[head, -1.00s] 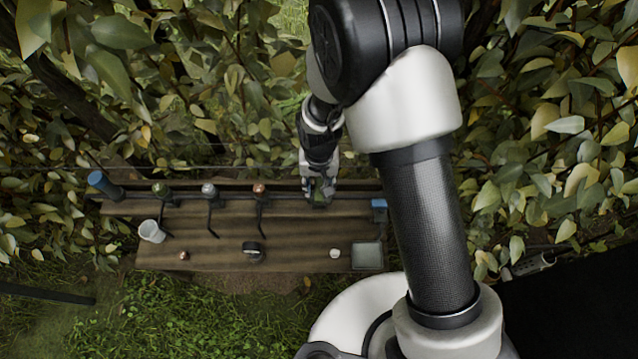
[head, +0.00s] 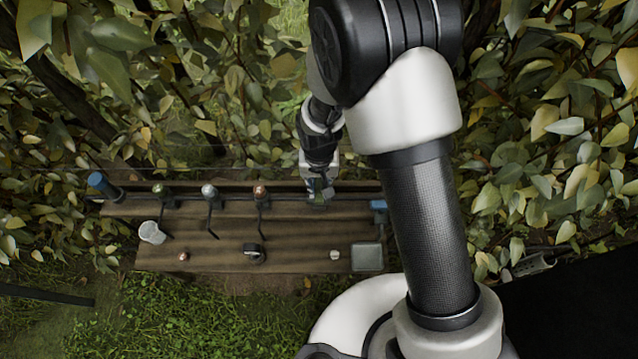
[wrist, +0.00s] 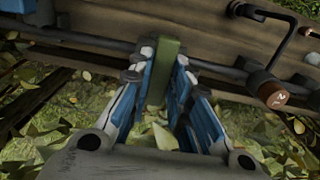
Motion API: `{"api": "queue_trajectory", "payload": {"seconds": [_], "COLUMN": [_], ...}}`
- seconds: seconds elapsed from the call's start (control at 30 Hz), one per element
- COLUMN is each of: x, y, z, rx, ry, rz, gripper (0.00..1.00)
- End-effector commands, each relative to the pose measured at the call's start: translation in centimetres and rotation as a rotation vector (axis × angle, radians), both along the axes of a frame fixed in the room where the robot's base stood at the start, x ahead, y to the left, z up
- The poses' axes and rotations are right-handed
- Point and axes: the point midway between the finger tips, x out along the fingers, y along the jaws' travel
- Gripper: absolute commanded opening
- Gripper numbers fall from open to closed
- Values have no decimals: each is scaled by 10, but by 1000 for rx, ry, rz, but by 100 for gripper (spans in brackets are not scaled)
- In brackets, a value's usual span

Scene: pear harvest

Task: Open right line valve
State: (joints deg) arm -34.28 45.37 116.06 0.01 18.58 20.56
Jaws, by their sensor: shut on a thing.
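My gripper (head: 318,192) is over the right part of the pipe (head: 345,196) at the back of the wooden bench. In the wrist view my gripper (wrist: 166,68) has its blue-lined fingers closed on a green valve handle (wrist: 164,75). The handle stands between the fingers beside the dark pipe (wrist: 110,45). In the head view the valve is mostly hidden by my gripper, so the handle's angle is hard to tell there.
A copper-capped valve (head: 260,192) with a dark lever stands left of my gripper. A silver one (head: 209,191) and a greenish one (head: 160,190) are farther left. Foliage crowds both sides.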

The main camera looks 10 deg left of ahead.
Motion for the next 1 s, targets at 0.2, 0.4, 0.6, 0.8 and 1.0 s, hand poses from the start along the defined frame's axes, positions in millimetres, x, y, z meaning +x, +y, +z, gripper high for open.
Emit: {"api": "queue_trajectory", "payload": {"seconds": [0.2,0.4,0.6,0.8,1.0], "x": [0,0,0,0,0], "y": [0,0,0,0,0], "z": [0,0,0,0,0], "rx": [0,0,0,0,0], "ry": [0,0,0,-1,-1], "rz": [55,180,361,552,741], "gripper": [0,0,0,0,0]}}
